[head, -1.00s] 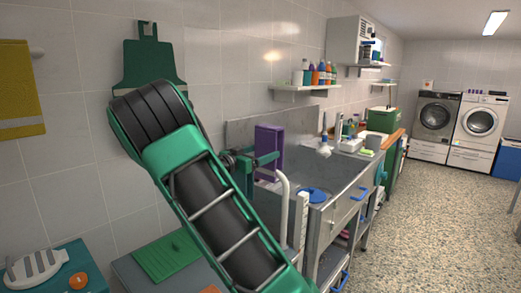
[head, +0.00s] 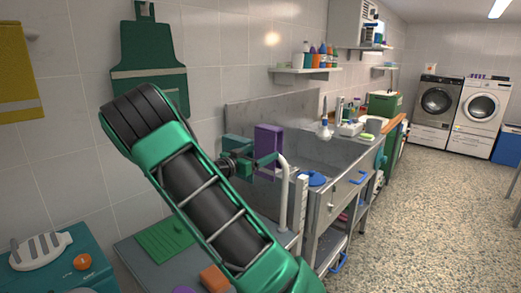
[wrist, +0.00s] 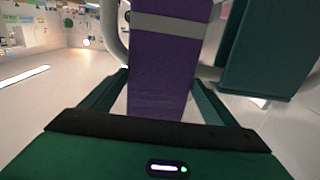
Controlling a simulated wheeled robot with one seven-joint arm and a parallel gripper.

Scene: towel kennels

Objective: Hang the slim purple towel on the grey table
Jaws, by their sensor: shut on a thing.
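The slim purple towel (head: 268,139) hangs upright at my gripper in the head view, in front of the sink's back panel. A pale band crosses it in the wrist view (wrist: 165,70). My gripper (head: 267,163) is shut on the towel, its fingers on either side of it. A curved pale rail (head: 284,185) stands close by; I cannot tell whether the towel touches it. A grey tabletop (head: 128,247) lies at the lower left, partly hidden by my arm.
A dark green cloth-like thing (head: 237,147) hangs beside the purple towel. A green pad (head: 165,240) and an orange block (head: 214,278) lie on the grey tabletop. The steel sink (head: 345,155) stands right of my gripper. Open floor (head: 430,215) lies farther right.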

